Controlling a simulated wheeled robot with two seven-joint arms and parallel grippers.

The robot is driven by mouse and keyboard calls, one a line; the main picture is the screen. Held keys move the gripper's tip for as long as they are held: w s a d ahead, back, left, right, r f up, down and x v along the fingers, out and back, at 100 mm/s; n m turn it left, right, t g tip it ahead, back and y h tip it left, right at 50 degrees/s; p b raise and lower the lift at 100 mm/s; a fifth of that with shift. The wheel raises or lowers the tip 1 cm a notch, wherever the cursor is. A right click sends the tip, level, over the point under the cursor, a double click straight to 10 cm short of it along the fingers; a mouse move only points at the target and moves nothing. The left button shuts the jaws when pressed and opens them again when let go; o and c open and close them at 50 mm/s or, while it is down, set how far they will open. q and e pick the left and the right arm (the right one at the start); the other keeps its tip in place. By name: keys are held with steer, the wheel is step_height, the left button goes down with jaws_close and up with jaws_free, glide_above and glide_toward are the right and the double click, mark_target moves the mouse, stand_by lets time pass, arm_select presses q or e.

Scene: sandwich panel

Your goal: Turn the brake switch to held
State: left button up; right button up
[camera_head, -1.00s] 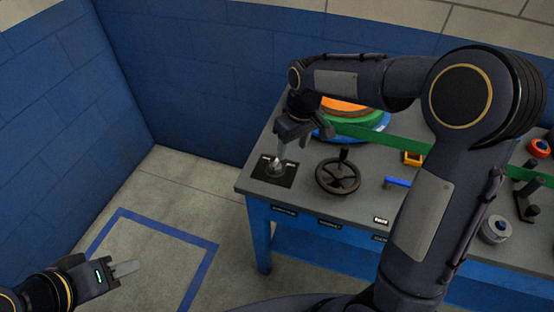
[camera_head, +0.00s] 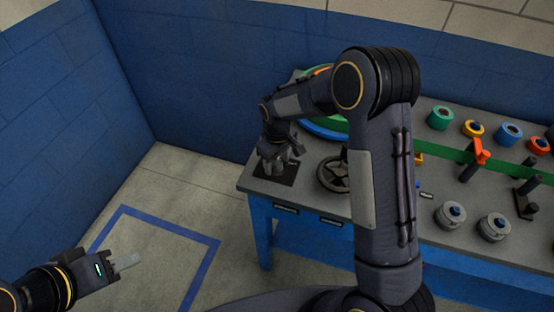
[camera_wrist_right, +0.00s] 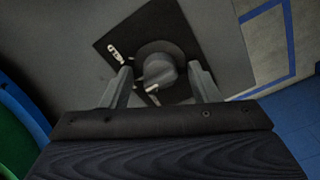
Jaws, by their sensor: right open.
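The brake switch is a round grey knob (camera_wrist_right: 160,72) on a black square plate (camera_wrist_right: 118,38) with small white labels, too blurred to read. In the head view the plate (camera_head: 287,178) lies at the table's near left corner, and my right gripper (camera_head: 276,165) hides most of the knob. In the right wrist view my right gripper (camera_wrist_right: 162,88) is open, with one finger on each side of the knob. I cannot tell whether the fingers touch it. My left gripper (camera_head: 126,262) is at the lower left over the floor, far from the switch; its jaw opening is unclear.
A black handwheel (camera_head: 333,174) stands just right of the switch, partly behind my right arm. Further right on the grey table (camera_head: 437,180) are an orange-handled lever (camera_head: 480,152), grey dials (camera_head: 450,214) and coloured round buttons (camera_head: 440,118). A blue wall is behind.

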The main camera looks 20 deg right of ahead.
steer(key=c, duration=1)
steer(key=shift+o, duration=0.2)
steer(key=m+b, duration=0.1)
steer(key=m, duration=0.3)
steer(key=shift+b, duration=0.4)
steer(key=m, duration=0.2)
steer(key=shift+m, duration=0.3)
steer(key=shift+m+b, duration=0.4)
steer(key=shift+m, duration=1.4)
